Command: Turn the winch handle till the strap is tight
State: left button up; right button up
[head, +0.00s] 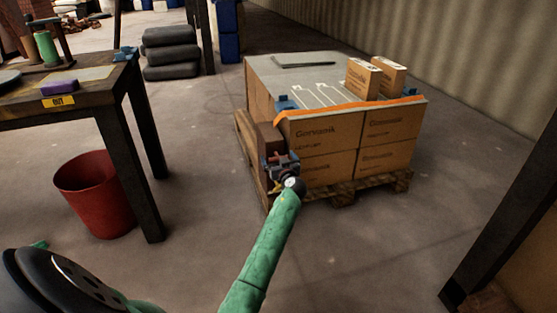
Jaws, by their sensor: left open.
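The orange strap (350,107) runs along the top front edge of the carton stack and bends down at the left corner. The winch (277,163), small and dark with some blue, sits below that corner at the left end of the stack, beside a brown upright block. My left gripper (287,178) is at the winch, at the end of a green arm, and is open. The wrist covers part of the winch; the handle cannot be made out clearly, nor whether my fingers touch it. My right gripper is not in view.
Cartons (325,133) stand on a wooden pallet (375,186), with two loose boxes (363,78) on top. A dark table (85,100) and a red bin (95,195) are at left. A dark post (505,220) stands at right. The floor between is clear.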

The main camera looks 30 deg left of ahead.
pick_arm(q)
jog(key=c, duration=0.7)
jog(key=shift+c, duration=0.2)
